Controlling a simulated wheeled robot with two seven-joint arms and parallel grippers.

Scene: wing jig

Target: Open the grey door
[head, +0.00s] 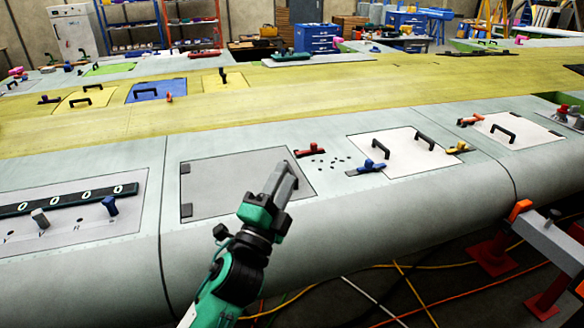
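The grey door (225,178) is a flat panel in the pale wing skin, left of the middle in the head view. It lies flush and looks closed. Two dark hinges (185,168) sit along its left edge. My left gripper (282,178), on a green and black wrist, reaches in from below over the door's right edge. Its grey fingers cover the place where a handle might be, so the handle and any grip on it cannot be made out. My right gripper is not in view.
A red latch (311,149) lies just beyond the door's upper right corner. A white panel (405,152) with black handles and a blue latch (371,167) is to the right. A switch panel (70,208) is at left. Red stands (494,255) are at lower right.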

